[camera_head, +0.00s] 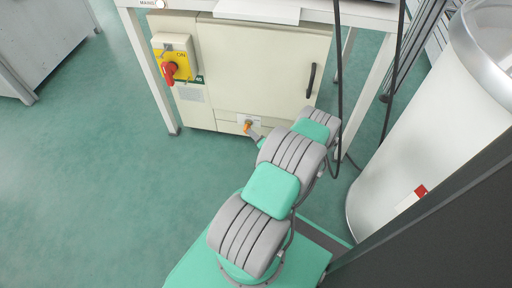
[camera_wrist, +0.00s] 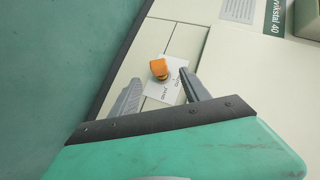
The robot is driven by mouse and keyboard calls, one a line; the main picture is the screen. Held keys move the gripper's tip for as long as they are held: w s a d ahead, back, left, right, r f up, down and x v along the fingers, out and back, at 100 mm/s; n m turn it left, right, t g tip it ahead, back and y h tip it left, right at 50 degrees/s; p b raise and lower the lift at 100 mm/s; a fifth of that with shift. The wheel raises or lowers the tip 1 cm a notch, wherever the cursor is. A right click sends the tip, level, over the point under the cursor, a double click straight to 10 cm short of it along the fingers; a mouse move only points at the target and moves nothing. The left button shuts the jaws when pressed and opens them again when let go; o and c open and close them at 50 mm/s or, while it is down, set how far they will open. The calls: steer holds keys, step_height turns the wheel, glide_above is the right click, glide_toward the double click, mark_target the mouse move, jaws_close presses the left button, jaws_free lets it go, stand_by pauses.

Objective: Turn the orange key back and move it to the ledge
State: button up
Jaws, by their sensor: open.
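The orange key (camera_wrist: 159,69) sits on a white label plate (camera_wrist: 168,86) on the cabinet front, ahead of my gripper in the wrist view. In the head view the orange key (camera_head: 248,125) shows low on the cabinet, just beyond the end of my arm. My gripper (camera_wrist: 157,88) is open, with one grey finger to each side and the key a little beyond the gap between them. The fingers appear apart from the key. In the head view my gripper is mostly hidden by my arm. I cannot tell which surface is the ledge.
The cream cabinet (camera_head: 262,65) has a black handle (camera_head: 311,80) at its right. A red rotary switch (camera_head: 169,72) on a yellow plate is at its upper left. Black cables hang at the right, near a white cylinder (camera_head: 415,120). Green floor (camera_head: 90,150) is clear at left.

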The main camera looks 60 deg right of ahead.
mark_target(247, 127)
steer(key=b+x, duration=0.3)
steer(key=x, duration=0.4)
steer(key=shift+w+d+f, duration=0.15)
steer(key=shift+d+f, duration=0.05)
steer(key=shift+d, duration=0.05)
steer(key=shift+c, duration=0.3)
jaws_close()
stand_by(0.4)
stand_by(1.1)
